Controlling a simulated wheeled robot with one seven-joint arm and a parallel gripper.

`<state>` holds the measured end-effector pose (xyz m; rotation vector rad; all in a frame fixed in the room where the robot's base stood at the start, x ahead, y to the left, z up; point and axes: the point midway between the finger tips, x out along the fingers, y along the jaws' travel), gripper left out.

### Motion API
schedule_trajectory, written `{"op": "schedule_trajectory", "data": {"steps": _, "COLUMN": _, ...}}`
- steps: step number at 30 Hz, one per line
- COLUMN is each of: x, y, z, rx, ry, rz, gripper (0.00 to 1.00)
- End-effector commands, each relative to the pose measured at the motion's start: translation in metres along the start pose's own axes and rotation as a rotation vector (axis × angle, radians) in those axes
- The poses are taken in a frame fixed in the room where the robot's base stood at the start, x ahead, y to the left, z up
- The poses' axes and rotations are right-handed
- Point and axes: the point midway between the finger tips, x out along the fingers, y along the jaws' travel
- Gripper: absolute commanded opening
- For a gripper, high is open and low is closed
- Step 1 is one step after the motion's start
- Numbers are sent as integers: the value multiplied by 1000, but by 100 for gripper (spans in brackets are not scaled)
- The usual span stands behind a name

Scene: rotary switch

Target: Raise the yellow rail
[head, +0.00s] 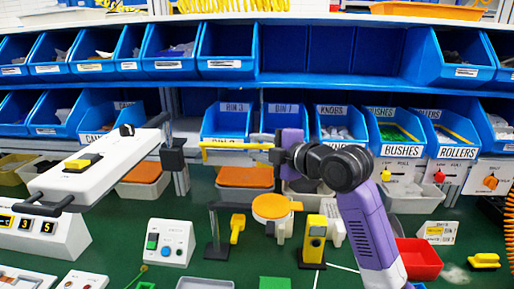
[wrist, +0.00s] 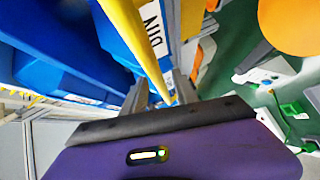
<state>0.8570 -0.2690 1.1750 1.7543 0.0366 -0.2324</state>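The yellow rail (head: 235,146) is a thin level bar in front of the lower blue bins in the head view. Its right end meets my gripper (head: 272,151). In the wrist view the yellow rail (wrist: 140,45) runs from the top edge down between the fingers of my gripper (wrist: 160,93). The two grey fingers stand apart, one on each side of the rail, with blue showing between them. My gripper looks open around the rail. Whether a finger touches it is not clear, as the purple gripper body hides the lower part.
Blue bins (head: 345,122) line the shelf close behind the rail. A white panel with a black and yellow switch (head: 84,162) juts in at the left. Below are a yellow-orange round-topped stand (head: 271,207), a yellow post device (head: 314,240) and a red bin (head: 419,258) on the green bench.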

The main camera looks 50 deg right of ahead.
Motion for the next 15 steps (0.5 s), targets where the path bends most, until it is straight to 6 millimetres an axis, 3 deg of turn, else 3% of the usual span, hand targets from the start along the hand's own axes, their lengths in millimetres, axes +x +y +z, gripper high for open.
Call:
{"op": "schedule_trajectory", "data": {"steps": 9, "x": -51, "y": -1, "z": 2, "rx": 0, "ry": -3, "rz": 2, "gripper": 35}}
{"op": "schedule_trajectory", "data": {"steps": 15, "x": -68, "y": -1, "z": 1, "rx": 0, "ry": -2, "rz": -1, "gripper": 35}}
